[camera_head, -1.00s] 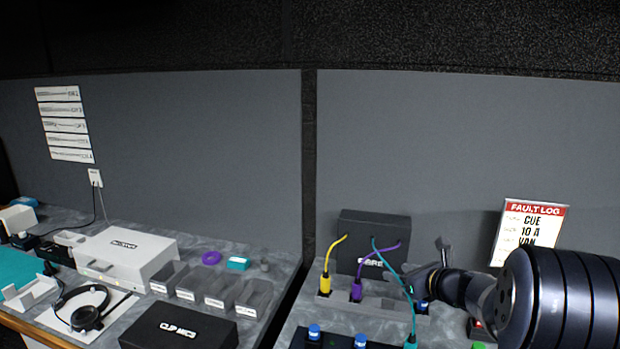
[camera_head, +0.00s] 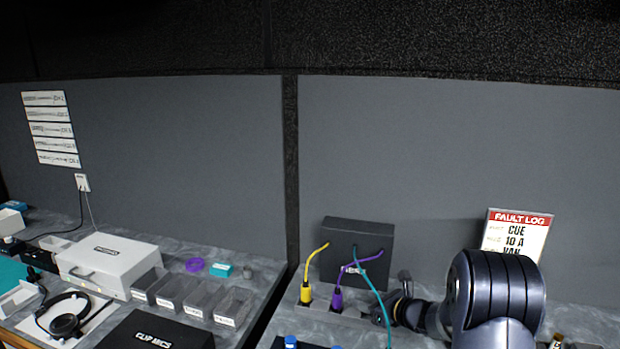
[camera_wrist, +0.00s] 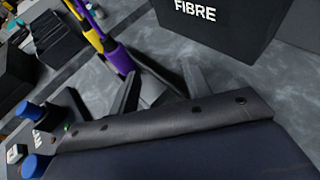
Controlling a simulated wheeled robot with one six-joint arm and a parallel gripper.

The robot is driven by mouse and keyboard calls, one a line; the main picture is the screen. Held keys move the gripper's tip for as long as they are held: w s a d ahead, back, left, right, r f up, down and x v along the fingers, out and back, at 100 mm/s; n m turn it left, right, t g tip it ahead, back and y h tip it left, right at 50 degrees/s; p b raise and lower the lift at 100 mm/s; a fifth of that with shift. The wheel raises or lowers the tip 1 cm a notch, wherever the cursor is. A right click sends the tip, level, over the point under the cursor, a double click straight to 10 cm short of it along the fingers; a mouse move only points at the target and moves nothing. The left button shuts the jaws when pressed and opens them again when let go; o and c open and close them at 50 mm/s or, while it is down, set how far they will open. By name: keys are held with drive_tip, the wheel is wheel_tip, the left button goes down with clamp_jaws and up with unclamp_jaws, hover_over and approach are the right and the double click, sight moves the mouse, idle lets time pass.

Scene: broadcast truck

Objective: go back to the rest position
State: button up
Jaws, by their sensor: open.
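My gripper (camera_wrist: 160,88) shows in the wrist view with its two dark fingers apart and nothing between them. It is over the grey counter, in front of the black FIBRE box (camera_wrist: 215,22). In the head view my arm reaches in from the lower right, and the gripper end is small and partly hidden near the cables. The yellow connector (camera_head: 307,292) and the purple connector (camera_head: 337,298) stand upright in holders to the left of it. A teal cable (camera_head: 376,292) hangs between the box and my arm. The FIBRE box (camera_head: 357,240) also stands at the back in the head view.
A FAULT LOG sign (camera_head: 517,235) stands behind my arm. Blue-capped connectors (camera_wrist: 34,165) are at lower left in the wrist view. On the left counter are a CLIP MICS box (camera_head: 150,335), open bins (camera_head: 185,297), a white case (camera_head: 108,262) and a headset (camera_head: 66,322).

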drive_tip(key=shift+a+b+v, duration=0.25)
drive_tip(key=shift+b+v, duration=0.1)
drive_tip(key=shift+v, duration=1.45)
drive_tip(key=shift+s, duration=0.15)
drive_tip(key=shift+a, duration=0.15)
